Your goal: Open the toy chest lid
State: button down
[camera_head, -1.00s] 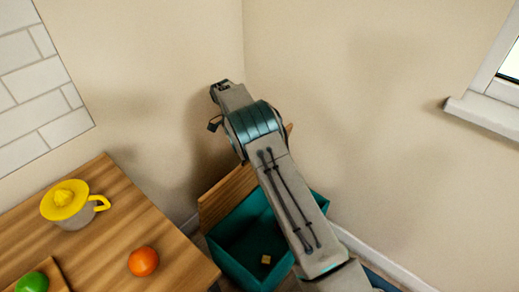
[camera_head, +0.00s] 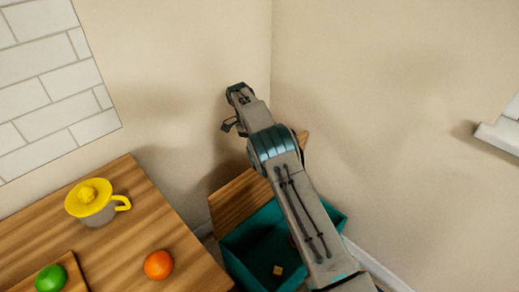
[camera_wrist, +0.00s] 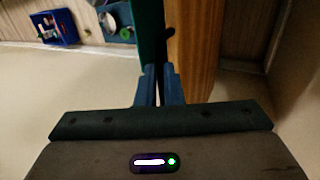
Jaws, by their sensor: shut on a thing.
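The toy chest (camera_head: 250,262) is a teal box standing in the corner in the head view, open at the top. Its wooden lid (camera_head: 235,198) is raised and tilted up at the back, partly hidden behind my arm. In the wrist view, the lid's wooden face (camera_wrist: 196,50) stands on edge just ahead, beside a teal strip. My gripper (camera_wrist: 159,72) is shut at the lid's edge, its blue fingers close together around a thin dark part. In the head view the fingers are hidden by my arm.
At left, a wooden table (camera_head: 125,232) holds a yellow-topped juicer (camera_head: 95,205), an orange (camera_head: 158,265) and a green fruit (camera_head: 50,278) on a board. Walls close in behind the chest. A blue bin (camera_wrist: 67,36) shows in the wrist view.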

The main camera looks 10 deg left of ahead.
jog(key=shift+s+a+f, duration=0.1)
jog(key=shift+s+f, duration=0.1)
jog(key=shift+f, duration=0.4)
jog(key=shift+s+a+f, duration=0.1)
jog(key=shift+s+f, duration=0.05)
jog(key=shift+f, duration=0.45)
jog(key=c, duration=1.6)
grip_release()
jog(key=shift+w+f, duration=0.1)
jog(key=shift+f, duration=0.1)
jog(key=shift+o, duration=0.4)
jog(key=shift+w+a+f, duration=0.15)
jog(key=shift+w+f, duration=0.1)
jog(key=shift+w, duration=0.05)
jog(key=shift+s+d+r, duration=0.1)
jog(key=shift+d+r, duration=0.1)
jog(key=shift+r, duration=0.2)
jog(key=s+d+r, duration=0.2)
jog(key=d+r, duration=0.9)
jog(key=shift+d, duration=0.25)
jog(key=shift+s, duration=0.1)
